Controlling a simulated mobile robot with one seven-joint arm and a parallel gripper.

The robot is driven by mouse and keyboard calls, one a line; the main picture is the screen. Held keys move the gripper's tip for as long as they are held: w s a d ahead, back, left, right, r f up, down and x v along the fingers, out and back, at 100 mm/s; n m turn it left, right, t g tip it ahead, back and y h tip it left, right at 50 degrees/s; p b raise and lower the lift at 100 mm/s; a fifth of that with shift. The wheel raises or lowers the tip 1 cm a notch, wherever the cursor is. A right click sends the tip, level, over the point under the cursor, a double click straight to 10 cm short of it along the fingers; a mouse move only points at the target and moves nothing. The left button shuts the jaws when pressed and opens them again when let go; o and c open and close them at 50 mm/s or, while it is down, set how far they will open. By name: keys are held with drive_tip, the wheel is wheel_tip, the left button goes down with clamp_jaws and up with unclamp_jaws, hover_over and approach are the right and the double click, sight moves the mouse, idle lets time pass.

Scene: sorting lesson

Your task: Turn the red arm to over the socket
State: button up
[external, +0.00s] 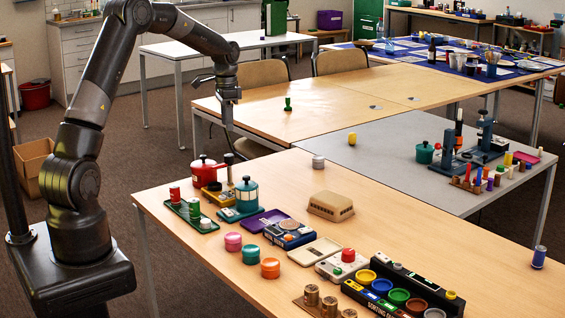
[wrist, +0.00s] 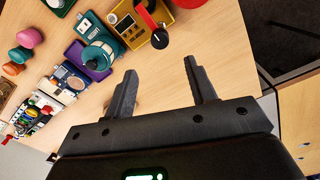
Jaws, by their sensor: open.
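The red arm (wrist: 147,17) belongs to a yellow device (wrist: 126,27) at the top of the wrist view. A black upright knob (wrist: 160,39) stands at its end. My gripper (external: 228,135) hangs above the device in the external view. I cannot make out the socket clearly.
A teal device (external: 245,194) stands close beside the yellow one. A green tray of cylinders (external: 191,214) and a purple tray (external: 262,221) are nearby. Several other devices line the table's front.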

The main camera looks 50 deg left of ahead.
sight(229, 155)
wheel_tip(229, 155, down, 10)
drive_tip(key=shift+d+f+n, duration=0.15)
drive_tip(key=shift+f+n, duration=0.1)
drive_tip(key=shift+n, duration=0.95)
drive_tip(key=shift+c, duration=0.5)
